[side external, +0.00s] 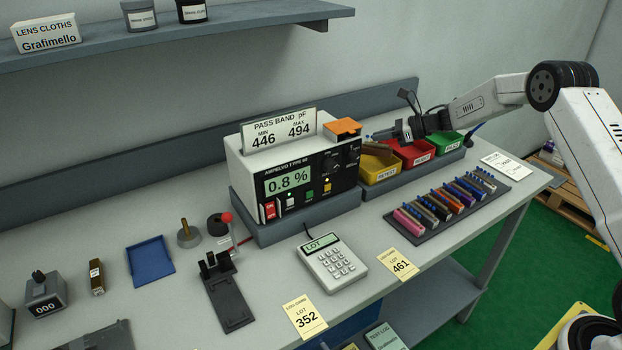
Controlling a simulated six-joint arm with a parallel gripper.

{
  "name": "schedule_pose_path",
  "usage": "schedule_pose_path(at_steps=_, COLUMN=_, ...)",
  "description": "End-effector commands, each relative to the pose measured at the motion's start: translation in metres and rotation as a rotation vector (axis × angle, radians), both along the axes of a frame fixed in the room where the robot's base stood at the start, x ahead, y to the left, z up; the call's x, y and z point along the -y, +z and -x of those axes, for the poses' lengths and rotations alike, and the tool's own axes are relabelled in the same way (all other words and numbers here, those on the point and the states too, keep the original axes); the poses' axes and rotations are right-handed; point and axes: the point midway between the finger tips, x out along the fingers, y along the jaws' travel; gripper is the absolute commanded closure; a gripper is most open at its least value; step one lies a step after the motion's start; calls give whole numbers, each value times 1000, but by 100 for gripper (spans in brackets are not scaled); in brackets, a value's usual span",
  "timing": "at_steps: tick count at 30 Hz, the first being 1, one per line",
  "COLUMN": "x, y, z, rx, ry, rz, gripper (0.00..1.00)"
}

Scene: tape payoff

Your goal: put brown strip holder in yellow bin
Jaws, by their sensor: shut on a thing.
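A dark rack (445,231) in front of the bins holds several coloured strip holders with blue ends, from pink at left to dark ones at right.
The red bin (416,152) and green bin (449,143) stand right of the yellow one. The test instrument (290,172), with an orange-topped box on it, stands close at left. A keypad (333,261) and cards lie in front. A shelf (180,38) overhangs the upper left.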

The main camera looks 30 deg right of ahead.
Motion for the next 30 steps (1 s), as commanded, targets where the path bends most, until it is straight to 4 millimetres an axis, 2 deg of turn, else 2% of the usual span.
schedule_pose_path(at_steps=6, x=1, y=-13, z=-11, rx=0, ry=1, rz=0, gripper=100)
schedule_pose_path(at_steps=17, x=2, y=-17, z=-14, rx=1, ry=0, rz=1, gripper=100)
schedule_pose_path(at_steps=27, x=3, y=-49, z=-17, rx=-1, ry=1, rz=0, gripper=100)
schedule_pose_path(at_steps=30, x=3, y=-51, z=-17, rx=1, ry=2, rz=1, gripper=100)
